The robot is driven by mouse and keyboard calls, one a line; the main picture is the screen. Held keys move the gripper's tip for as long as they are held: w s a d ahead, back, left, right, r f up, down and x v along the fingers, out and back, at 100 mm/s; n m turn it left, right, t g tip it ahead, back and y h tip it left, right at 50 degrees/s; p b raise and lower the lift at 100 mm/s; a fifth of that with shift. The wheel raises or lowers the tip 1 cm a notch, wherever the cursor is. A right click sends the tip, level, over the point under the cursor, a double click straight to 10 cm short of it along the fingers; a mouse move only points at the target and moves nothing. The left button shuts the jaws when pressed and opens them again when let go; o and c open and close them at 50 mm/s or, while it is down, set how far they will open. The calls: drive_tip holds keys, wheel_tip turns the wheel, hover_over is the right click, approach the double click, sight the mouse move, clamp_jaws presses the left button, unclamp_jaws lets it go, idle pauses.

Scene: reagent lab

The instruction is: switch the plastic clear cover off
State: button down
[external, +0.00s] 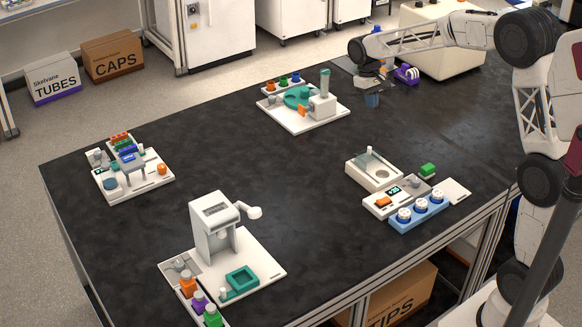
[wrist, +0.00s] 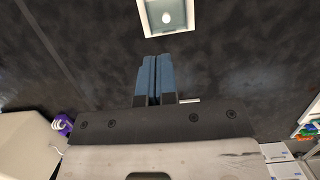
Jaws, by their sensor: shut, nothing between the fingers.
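The clear plastic cover (external: 376,164) sits on a small white box-like unit (external: 382,183) at the right of the table, with a white knob (external: 369,150) on top. In the wrist view, a white-framed square with a white oval in it (wrist: 166,16) shows at the top edge; it looks like the same unit, partly cut off. My gripper (external: 372,99) is over the far part of the table, well apart from the cover. Its blue fingers (wrist: 151,64) are shut together and empty.
A green-disc station (external: 297,97) stands left of my gripper; a purple item (external: 406,73) stands right. The table between is clear.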

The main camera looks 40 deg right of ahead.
sight(365, 155)
drive_tip(key=w+f+g, duration=0.1)
drive_tip(key=w+f, duration=0.8)
drive_tip(key=w, duration=0.2)
drive_tip(key=shift+w+d+g, duration=0.15)
drive_tip(key=shift+w+g, duration=0.05)
drive_tip(key=shift+g, duration=0.1)
drive_tip(key=shift+f, duration=0.1)
drive_tip(key=x, duration=0.3)
drive_tip(key=s+x, duration=0.1)
drive_tip(key=x, duration=0.3)
drive_tip(key=s+r+x, duration=0.1)
drive_tip(key=x, duration=0.3)
drive_tip(key=shift+s, duration=0.85)
drive_tip(key=shift+s+f, duration=0.1)
drive_tip(key=shift+s, duration=4)
